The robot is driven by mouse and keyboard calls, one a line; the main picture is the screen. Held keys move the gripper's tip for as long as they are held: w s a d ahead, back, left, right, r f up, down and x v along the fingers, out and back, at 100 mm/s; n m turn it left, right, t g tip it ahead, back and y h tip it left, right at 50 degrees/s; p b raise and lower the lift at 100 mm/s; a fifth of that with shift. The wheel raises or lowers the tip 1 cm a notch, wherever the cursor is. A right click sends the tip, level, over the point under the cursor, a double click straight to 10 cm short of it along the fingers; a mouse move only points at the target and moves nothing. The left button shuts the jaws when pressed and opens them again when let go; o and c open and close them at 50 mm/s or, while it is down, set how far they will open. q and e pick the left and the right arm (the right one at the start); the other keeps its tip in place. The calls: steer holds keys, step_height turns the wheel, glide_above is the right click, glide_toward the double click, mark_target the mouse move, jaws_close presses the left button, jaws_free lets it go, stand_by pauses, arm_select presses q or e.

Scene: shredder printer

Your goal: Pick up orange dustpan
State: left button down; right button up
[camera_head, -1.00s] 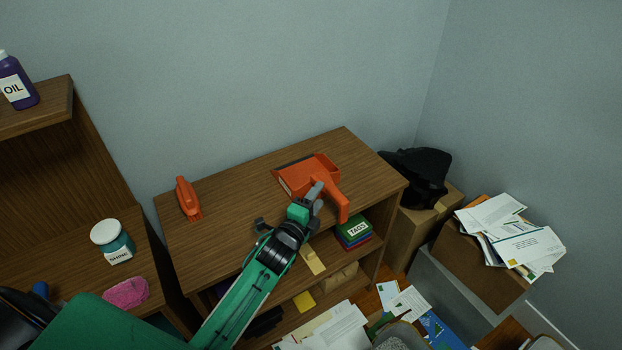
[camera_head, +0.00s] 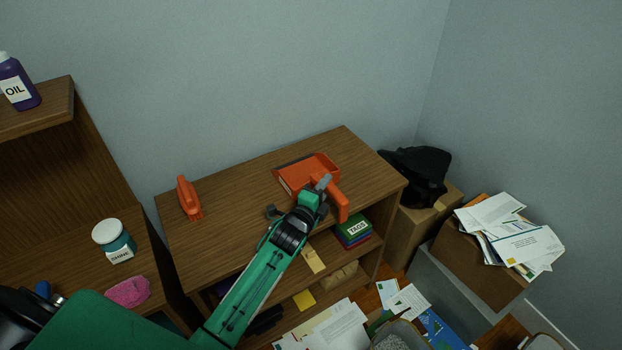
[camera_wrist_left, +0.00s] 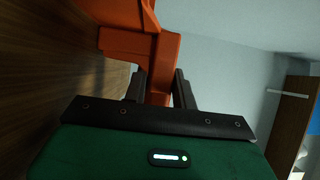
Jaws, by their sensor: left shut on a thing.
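The orange dustpan (camera_head: 309,172) lies on top of the wooden shelf unit, its pan toward the back and its handle (camera_head: 337,200) reaching past the front edge. My left gripper (camera_head: 322,187) is at the dustpan, where the handle meets the pan. In the left wrist view, the two dark fingers (camera_wrist_left: 158,88) are on either side of the orange handle (camera_wrist_left: 160,62), and the gripper is shut on it. The dustpan still appears to rest on the shelf top. My right gripper is not in view.
A black bag (camera_head: 417,175) sits on a cardboard box to the right. A box of papers (camera_head: 480,262) is further right. A labelled jar (camera_head: 113,240) and pink sponge (camera_head: 127,292) are left.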

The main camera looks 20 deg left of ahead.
arm_select(q)
steer(key=shift+r, duration=0.45)
step_height(320, 180, up, 18)
steer(key=b, duration=0.2)
glide_above(339, 202)
steer(key=f, duration=1)
steer(key=shift+w+a+f, duration=0.1)
steer(key=shift+w+f, duration=0.2)
steer(key=shift+w, duration=0.1)
steer(key=shift+s+f, duration=0.1)
steer(key=shift+f, duration=0.3)
step_height(339, 202, down, 2)
steer(key=b, duration=0.3)
steer(key=shift+f, duration=0.2)
step_height(339, 202, down, 3)
steer(key=b, duration=0.3)
steer(key=shift+f+b, duration=0.1)
steer(key=shift+b, duration=0.2)
steer(key=shift+f+b, duration=0.3)
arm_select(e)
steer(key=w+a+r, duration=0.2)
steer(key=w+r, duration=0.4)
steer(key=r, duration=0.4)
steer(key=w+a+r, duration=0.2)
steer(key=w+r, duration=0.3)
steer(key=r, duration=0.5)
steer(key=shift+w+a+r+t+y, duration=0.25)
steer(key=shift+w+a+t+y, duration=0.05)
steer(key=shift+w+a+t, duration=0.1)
